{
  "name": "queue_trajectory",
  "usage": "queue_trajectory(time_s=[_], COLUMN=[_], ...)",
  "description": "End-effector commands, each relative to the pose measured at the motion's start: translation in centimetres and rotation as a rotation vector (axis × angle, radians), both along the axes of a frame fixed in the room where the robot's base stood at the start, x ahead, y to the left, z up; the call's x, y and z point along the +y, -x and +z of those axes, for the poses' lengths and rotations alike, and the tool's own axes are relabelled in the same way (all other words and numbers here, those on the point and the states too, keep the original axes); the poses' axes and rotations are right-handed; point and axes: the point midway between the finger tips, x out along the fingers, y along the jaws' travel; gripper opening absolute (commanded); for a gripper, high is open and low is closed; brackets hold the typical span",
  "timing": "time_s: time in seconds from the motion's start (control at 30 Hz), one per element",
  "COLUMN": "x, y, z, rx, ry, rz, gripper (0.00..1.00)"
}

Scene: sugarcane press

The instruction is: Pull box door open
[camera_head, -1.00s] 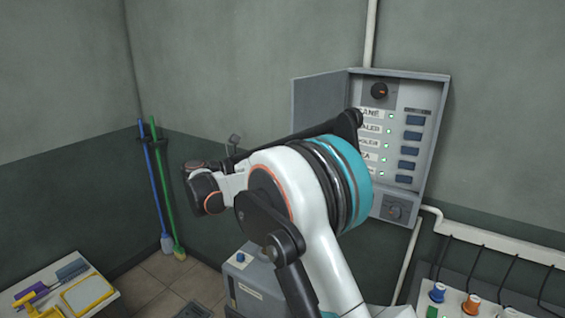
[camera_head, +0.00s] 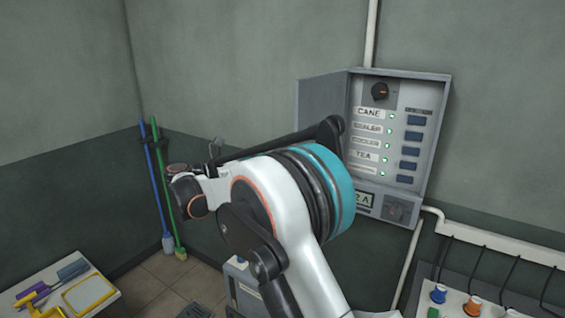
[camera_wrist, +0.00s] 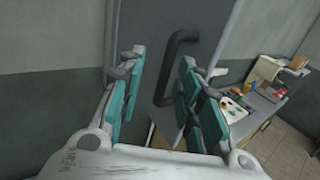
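The grey wall box (camera_head: 436,125) has its door (camera_head: 322,102) standing open on the left side, with the panel inside exposed. In the wrist view the grey door (camera_wrist: 205,35) fills the middle, and its black bar handle (camera_wrist: 161,85) stands upright. My gripper (camera_wrist: 161,62) is open, its teal-padded fingers apart, with the handle between them in the picture, nearer the right finger. I see no clear grip on the handle. In the head view my arm hides the lower part of the door, and the fingers are not clearly seen.
A blue and a green broom (camera_head: 165,190) lean in the corner. A tray of tools (camera_head: 65,290) is at lower left. A control panel with knobs (camera_head: 455,302) is at lower right.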

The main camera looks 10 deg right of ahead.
Motion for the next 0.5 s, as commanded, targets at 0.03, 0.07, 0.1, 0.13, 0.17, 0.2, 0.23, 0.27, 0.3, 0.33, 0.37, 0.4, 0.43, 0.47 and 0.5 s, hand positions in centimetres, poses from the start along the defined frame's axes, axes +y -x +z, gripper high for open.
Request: queue_trajectory(time_s=[0.03, 0.07, 0.1, 0.13, 0.17, 0.2, 0.23, 0.27, 0.3, 0.33, 0.37, 0.4, 0.43, 0.47, 0.5], x=[1.2, 1.8, 2.6, 3.1, 3.6, 4.3, 4.7, 5.1, 5.5, 5.8, 6.1, 6.4, 6.6, 6.7, 6.8], y=[0.2, 0.4, 0.6, 0.7, 0.8, 1.0, 1.2, 1.2, 1.4, 1.4, 1.5, 1.6, 1.7, 1.7, 1.7], z=[0.0, 0.0, 0.0, 0.0, 0.0, 0.0, 0.0, 0.0, 0.0, 0.0, 0.0, 0.0, 0.1, 0.1, 0.0], rx=[0.0, 0.0, 0.0, 0.0, 0.0, 0.0, 0.0, 0.0, 0.0, 0.0, 0.0, 0.0, 0.0, 0.0, 0.0], ry=[0.0, 0.0, 0.001, 0.001, 0.001, 0.001, 0.001, 0.001, 0.001, 0.001, 0.001, 0.001, 0.001, 0.001, 0.001], rz=[0.003, 0.003, 0.002, 0.002, 0.002, 0.001, 0.001, 0.001, 0.001, 0.0, 0.0, -0.001, -0.001, -0.001, -0.001], gripper=[0.32, 0.32, 0.32, 0.32, 0.32, 0.32, 0.32, 0.32, 0.32, 0.32, 0.32, 0.32, 0.32, 0.32, 0.32])
